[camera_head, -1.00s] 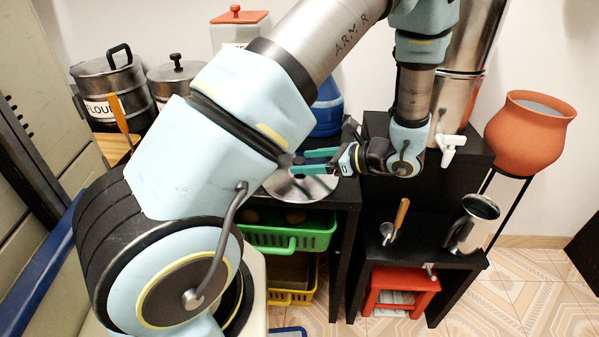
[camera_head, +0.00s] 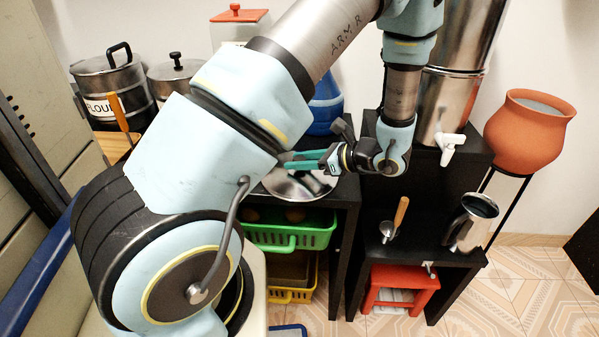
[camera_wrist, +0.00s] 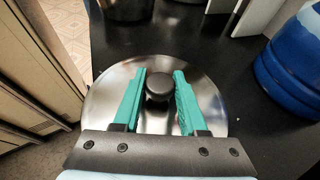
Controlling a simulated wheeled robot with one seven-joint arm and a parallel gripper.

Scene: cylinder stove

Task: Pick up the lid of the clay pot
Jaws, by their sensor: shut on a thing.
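The lid (camera_wrist: 158,118) is a round, shiny metal disc with a black knob (camera_wrist: 159,85). In the head view the lid (camera_head: 296,186) shows at the left end of the black counter, partly hidden by my arm. My gripper (camera_wrist: 160,74) has green fingers on both sides of the knob and is shut on it. In the head view my gripper (camera_head: 312,160) is low over the lid. Whether the lid rests on the counter or is slightly raised, I cannot tell. The orange clay pot (camera_head: 526,135) stands open-mouthed on a black stand at the right.
A blue container (camera_wrist: 292,60) stands right of the lid in the wrist view. A tall metal dispenser (camera_head: 449,98) with a white tap, a metal jug (camera_head: 474,222) and a wooden-handled utensil (camera_head: 397,218) are to the right. A green basket (camera_head: 295,231) is below the counter.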

